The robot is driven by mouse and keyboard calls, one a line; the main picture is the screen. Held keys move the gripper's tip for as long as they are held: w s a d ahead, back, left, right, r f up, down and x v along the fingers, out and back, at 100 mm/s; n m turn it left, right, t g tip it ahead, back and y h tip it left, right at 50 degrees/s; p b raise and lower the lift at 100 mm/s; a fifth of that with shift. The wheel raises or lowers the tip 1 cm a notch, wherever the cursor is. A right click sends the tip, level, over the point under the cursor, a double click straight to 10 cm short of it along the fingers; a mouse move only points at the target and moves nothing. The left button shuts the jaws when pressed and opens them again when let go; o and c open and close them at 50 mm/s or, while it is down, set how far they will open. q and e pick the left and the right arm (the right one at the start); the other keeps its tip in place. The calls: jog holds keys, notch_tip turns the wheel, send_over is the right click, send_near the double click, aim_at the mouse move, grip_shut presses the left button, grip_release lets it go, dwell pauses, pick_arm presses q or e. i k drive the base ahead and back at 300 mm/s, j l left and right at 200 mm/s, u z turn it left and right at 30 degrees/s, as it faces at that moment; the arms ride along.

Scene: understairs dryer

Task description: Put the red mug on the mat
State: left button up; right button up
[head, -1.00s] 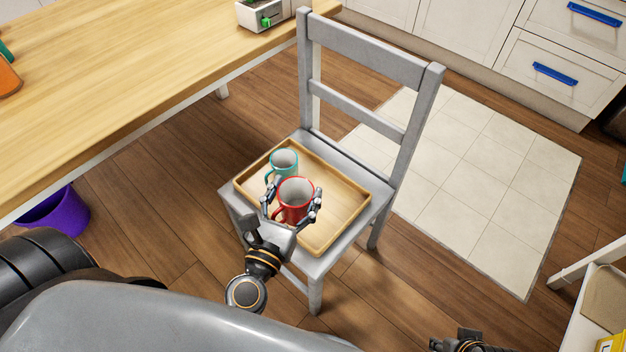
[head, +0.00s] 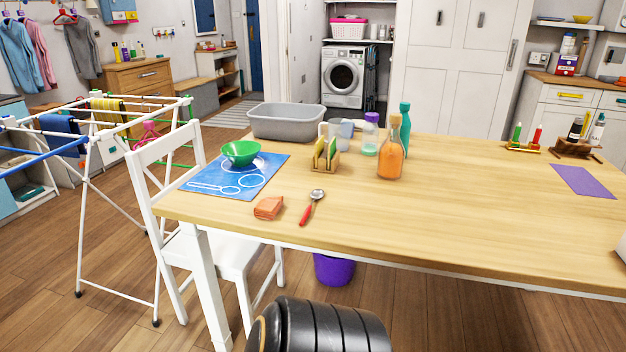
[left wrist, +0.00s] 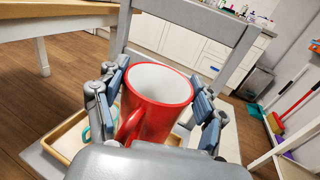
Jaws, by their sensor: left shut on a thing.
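The red mug (left wrist: 158,110) is between the fingers of my left gripper (left wrist: 158,85), upright with its rim up and its handle toward the camera. The fingers are shut on its two sides. Below it is the wooden tray (left wrist: 62,132) on the grey chair (left wrist: 195,18); I cannot tell whether the mug is clear of the tray. In the head view a blue mat (head: 217,177) with white outlines lies on the table's left end, and a flat purple mat (head: 583,181) lies at its right. Neither gripper shows in the head view.
A green bowl (head: 240,152) stands on the blue mat. A sponge (head: 268,207), a red-handled spoon (head: 312,207), a grey basin (head: 287,121) and bottles (head: 391,155) are on the wooden table (head: 450,220). The table's front middle and right are clear. A white chair (head: 170,160) stands at its left.

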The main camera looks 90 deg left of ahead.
aim_at(249, 183)
jog(key=u, duration=1.5)
